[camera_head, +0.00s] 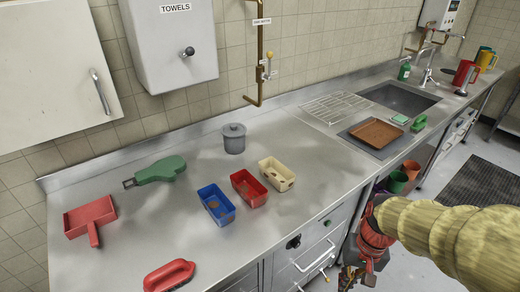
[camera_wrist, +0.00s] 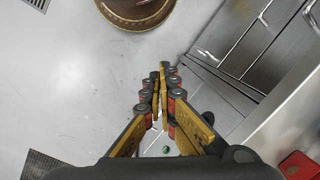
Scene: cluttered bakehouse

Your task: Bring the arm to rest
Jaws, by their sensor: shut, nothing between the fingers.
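My arm, in a yellow sleeve, comes in from the right of the head view. My gripper (camera_head: 354,277) hangs low in front of the steel counter (camera_head: 130,245), beside its drawer fronts and partly cut off by the bottom edge. In the wrist view my gripper (camera_wrist: 161,72) points down at the grey floor (camera_wrist: 80,75). Its fingers are shut, with nothing between them. Nothing is seen touching it.
On the counter stand blue (camera_head: 216,204), red (camera_head: 249,188) and cream (camera_head: 277,174) tins, a grey lidded pot (camera_head: 234,138) and a red brush (camera_head: 169,276). Cabinet fronts (camera_wrist: 255,40) are close at the right of the wrist view. A round brown object (camera_wrist: 140,12) is on the floor.

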